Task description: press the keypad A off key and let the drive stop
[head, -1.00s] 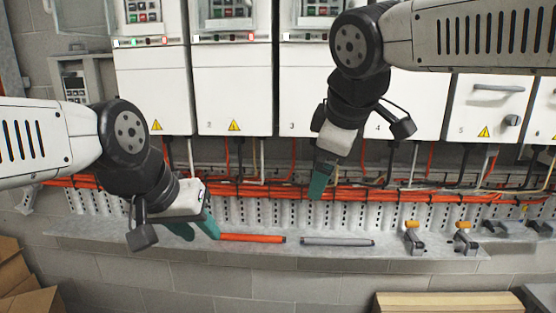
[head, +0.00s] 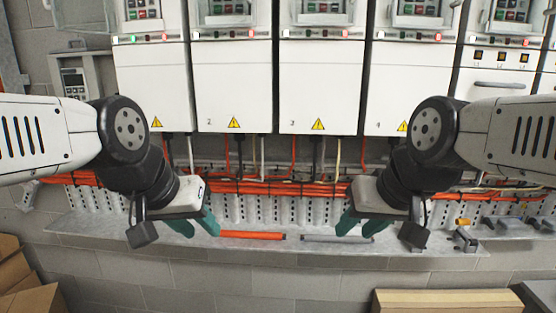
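A row of white drive cabinets fills the back wall. The first drive (head: 152,85) at the left has a keypad (head: 141,9) at its top edge, with red and green keys. Similar keypads show on the second drive (head: 230,85), the third drive (head: 318,80) and the fourth drive (head: 410,85). I cannot read which keypad is A. My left gripper (head: 200,230) is open and empty, low below the first drive, left of the orange rod. My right gripper (head: 357,231) is open, low below the third and fourth drives, its fingers overlapping the grey rod in view. Neither is near a keypad.
An orange rod (head: 252,235) and a grey rod (head: 318,239) lie on a metal ledge (head: 270,250), with clamps (head: 464,240) at its right. Orange cables (head: 270,187) run under the drives. A grey wall box (head: 75,82) hangs left. Cardboard boxes (head: 450,302) stand below.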

